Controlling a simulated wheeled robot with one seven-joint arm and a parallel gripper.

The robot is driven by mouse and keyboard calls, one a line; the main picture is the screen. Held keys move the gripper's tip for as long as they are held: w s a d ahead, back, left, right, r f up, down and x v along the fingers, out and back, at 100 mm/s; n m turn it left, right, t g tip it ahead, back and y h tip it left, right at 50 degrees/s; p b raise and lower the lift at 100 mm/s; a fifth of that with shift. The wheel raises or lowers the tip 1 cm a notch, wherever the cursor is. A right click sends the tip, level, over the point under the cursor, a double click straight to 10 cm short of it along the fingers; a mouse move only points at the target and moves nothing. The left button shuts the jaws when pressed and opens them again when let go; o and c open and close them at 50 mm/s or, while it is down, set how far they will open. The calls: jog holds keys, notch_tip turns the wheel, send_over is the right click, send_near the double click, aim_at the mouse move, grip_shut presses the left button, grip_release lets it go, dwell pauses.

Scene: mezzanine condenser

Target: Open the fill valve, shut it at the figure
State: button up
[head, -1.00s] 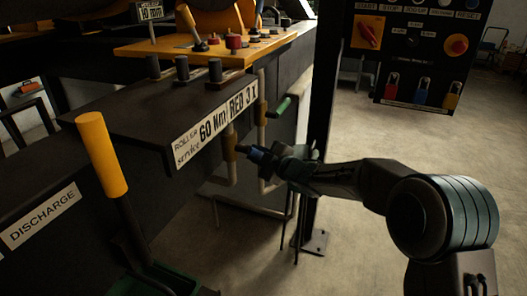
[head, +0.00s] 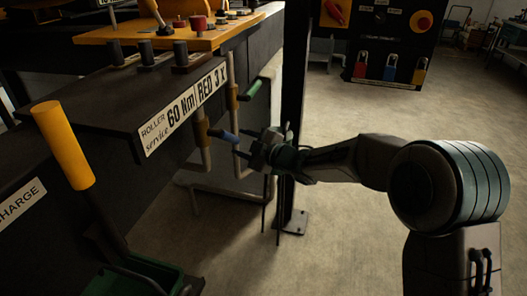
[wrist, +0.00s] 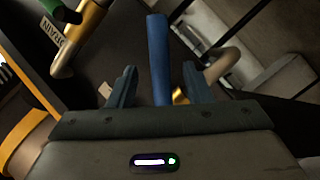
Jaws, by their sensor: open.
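A blue lever handle (head: 223,135) sticks out to the right from a brass valve body (head: 201,131) on a pipe below the bench edge. No name for this valve is readable. In the wrist view the blue handle (wrist: 160,60) runs upright between my two fingers, with space on both sides. My gripper (head: 254,147) is open around or just short of its end; I cannot tell which. A green lever handle (head: 255,87) belongs to a second valve; a DRAIN label lies beside it (wrist: 51,8) in the wrist view. No level gauge is recognisable.
A dark post (head: 292,120) stands just beyond my gripper. A yellow-gripped lever (head: 63,145) rises in front. A control panel with padlocks (head: 389,68) stands behind.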

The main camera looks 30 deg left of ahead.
aim_at(235, 139)
jog(key=d, duration=0.8)
jog(key=shift+s+d+r, duration=0.2)
jog(key=shift+s+r, duration=0.2)
jog(key=shift+r, duration=0.05)
jog(key=shift+c, duration=0.2)
jog(key=a+b, duration=0.1)
jog(key=a, duration=0.3)
jog(key=w+a+f+n+g+y+b, duration=0.1)
jog(key=a+b, duration=0.1)
jog(key=a, duration=0.3)
jog(key=a+g+b, duration=0.1)
jog(key=a+b, duration=0.1)
jog(key=a, duration=0.2)
jog(key=shift+w+a+f, duration=0.25)
jog(key=shift+a+f, duration=0.1)
jog(key=shift+a, duration=0.05)
grip_shut()
jog(key=shift+w, duration=0.1)
